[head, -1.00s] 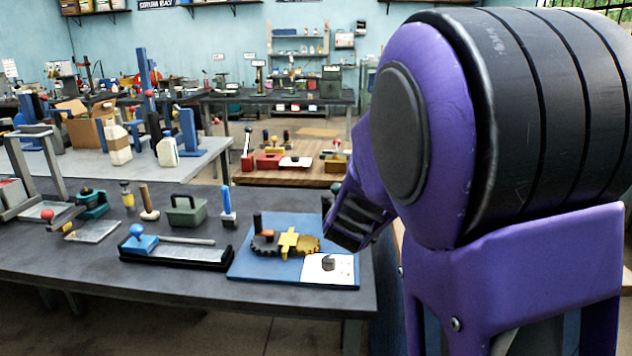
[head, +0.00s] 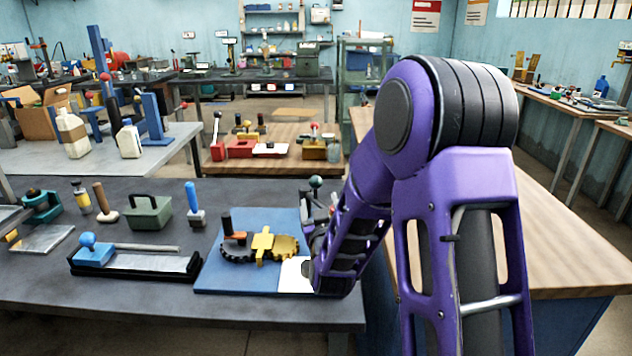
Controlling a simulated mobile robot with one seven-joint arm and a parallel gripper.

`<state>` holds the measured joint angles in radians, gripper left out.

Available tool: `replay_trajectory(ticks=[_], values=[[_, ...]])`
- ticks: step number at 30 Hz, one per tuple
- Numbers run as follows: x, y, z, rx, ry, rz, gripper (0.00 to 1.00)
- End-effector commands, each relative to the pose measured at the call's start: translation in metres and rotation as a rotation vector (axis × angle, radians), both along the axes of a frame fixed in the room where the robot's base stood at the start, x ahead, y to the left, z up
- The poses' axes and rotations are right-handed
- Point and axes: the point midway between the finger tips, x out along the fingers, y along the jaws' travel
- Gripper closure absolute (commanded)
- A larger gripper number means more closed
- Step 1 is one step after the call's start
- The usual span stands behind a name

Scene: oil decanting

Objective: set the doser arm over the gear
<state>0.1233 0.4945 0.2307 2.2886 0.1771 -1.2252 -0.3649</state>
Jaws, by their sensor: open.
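A blue board (head: 213,271) lies on the dark bench. On it a dark gear (head: 235,256) and a yellow gear (head: 284,247) lie side by side, with a yellow block (head: 262,243) between them. An orange piece with a dark upright post (head: 233,232) is over the dark gear at the left. I cannot tell for sure which part is the doser arm. My gripper (head: 311,238) is by the board's right side, open, its fingers partly hidden by my own arm.
A dark stem with a ball top (head: 315,184) stands behind my arm. Left of the board are a black tray with a blue knob (head: 138,259), a blue-handled tool (head: 195,205) and a green box (head: 148,212). A wooden bench (head: 575,235) is at the right.

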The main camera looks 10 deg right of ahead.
Motion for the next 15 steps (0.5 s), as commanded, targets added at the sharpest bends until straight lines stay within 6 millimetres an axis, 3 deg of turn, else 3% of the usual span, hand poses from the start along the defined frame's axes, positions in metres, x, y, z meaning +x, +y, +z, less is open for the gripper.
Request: replay_trajectory(ticks=[9, 15], values=[[0.069, -0.006, 0.0, 0.003, 0.0, 0.0, 0.24], [0.097, -0.009, 0.0, 0.001, 0.001, -0.001, 0.24]])
